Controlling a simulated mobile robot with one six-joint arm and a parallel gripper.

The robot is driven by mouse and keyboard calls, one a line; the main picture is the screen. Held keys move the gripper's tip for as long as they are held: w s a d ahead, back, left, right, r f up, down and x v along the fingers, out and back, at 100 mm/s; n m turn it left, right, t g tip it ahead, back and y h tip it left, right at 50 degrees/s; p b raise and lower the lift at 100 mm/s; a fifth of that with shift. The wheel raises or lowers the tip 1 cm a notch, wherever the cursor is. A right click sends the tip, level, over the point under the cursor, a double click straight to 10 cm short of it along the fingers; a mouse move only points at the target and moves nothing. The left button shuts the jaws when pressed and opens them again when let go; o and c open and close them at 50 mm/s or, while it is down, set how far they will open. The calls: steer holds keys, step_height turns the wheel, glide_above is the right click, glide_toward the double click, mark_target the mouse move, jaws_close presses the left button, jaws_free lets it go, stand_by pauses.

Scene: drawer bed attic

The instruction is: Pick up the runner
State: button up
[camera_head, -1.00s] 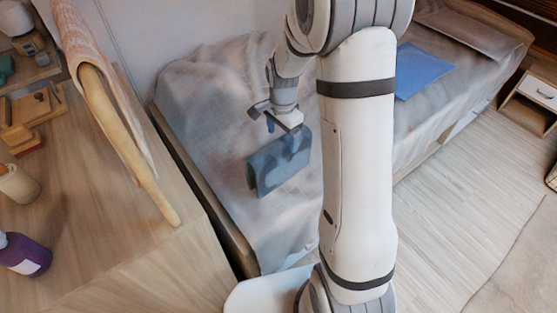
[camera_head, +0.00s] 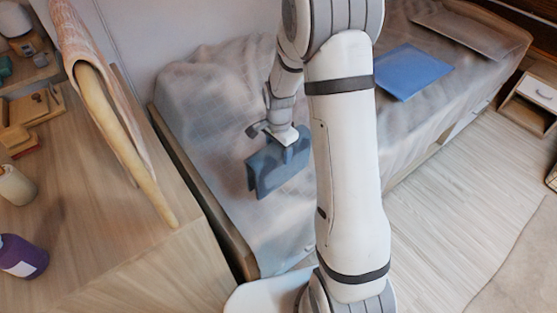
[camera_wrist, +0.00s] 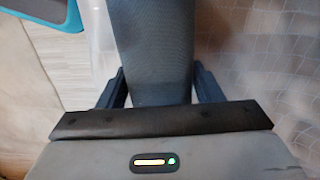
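The runner (camera_head: 272,175) appears to be the blue-grey folded cloth at the near end of the bed. In the head view my gripper (camera_head: 286,145) is right at its upper edge, pointing down. In the wrist view the grey-blue cloth (camera_wrist: 155,50) runs down between my two fingers (camera_wrist: 161,88). The fingers are spread wide, one on each side of the cloth. I see no clear grip on it, and the fingertips are hard to make out.
A flat blue square (camera_head: 412,71) lies farther along the bed (camera_head: 215,110). A wooden cabinet top (camera_head: 100,230) with a purple bottle (camera_head: 22,256) and a draped cloth on a rail (camera_head: 95,80) stands at left. Light floor (camera_head: 450,190) lies open at right.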

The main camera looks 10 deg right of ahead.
steer(key=c, duration=1)
steer(key=shift+o, duration=0.2)
steer(key=shift+r, duration=0.1)
